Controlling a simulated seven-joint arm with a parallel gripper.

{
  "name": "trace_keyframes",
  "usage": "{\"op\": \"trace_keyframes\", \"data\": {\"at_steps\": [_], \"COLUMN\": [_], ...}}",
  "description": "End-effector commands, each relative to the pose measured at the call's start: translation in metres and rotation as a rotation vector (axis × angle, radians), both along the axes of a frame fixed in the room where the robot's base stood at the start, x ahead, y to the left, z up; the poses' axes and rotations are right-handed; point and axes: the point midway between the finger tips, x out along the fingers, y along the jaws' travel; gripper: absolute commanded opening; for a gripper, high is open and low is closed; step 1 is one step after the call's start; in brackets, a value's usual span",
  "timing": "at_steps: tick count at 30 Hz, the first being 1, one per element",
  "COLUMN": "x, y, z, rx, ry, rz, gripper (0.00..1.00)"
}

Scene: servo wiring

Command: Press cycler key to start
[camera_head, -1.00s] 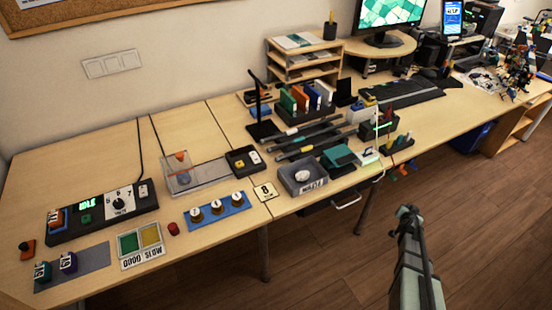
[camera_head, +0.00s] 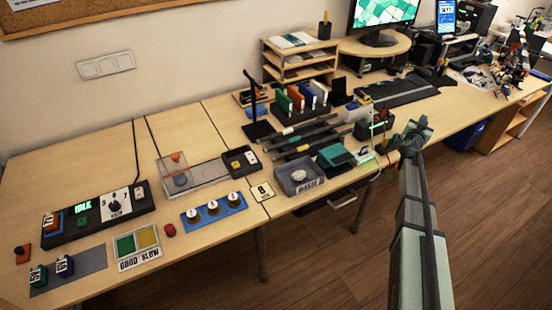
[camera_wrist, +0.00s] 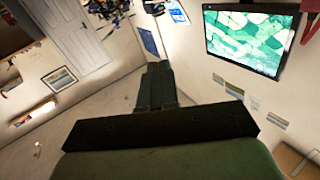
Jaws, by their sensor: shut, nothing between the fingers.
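The black cycler box (camera_head: 120,219) lies at the left of the table in the head view. Its green display (camera_head: 83,206) seems to read IDLE. It carries a white dial plate (camera_head: 115,205) with a black knob, a small dark green key (camera_head: 82,222), and a servo-like blue and orange block (camera_head: 52,224) at its left end. Which part is the start key I cannot tell for certain. My gripper (camera_head: 416,130) is over the table's front edge at the right, far from the box. In the wrist view its fingers (camera_wrist: 156,85) are together and empty.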

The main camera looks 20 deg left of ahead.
Motion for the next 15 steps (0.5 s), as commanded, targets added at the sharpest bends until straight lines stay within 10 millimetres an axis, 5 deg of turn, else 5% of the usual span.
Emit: {"op": "trace_keyframes", "data": {"at_steps": [6,15], "x": [0.02,0.026], "y": [0.077,0.194], "z": [0.036,0.052], "rx": [0.017,0.08], "ry": [-0.014,0.026], "rz": [0.128,0.329], "gripper": [0.0,0.0]}}
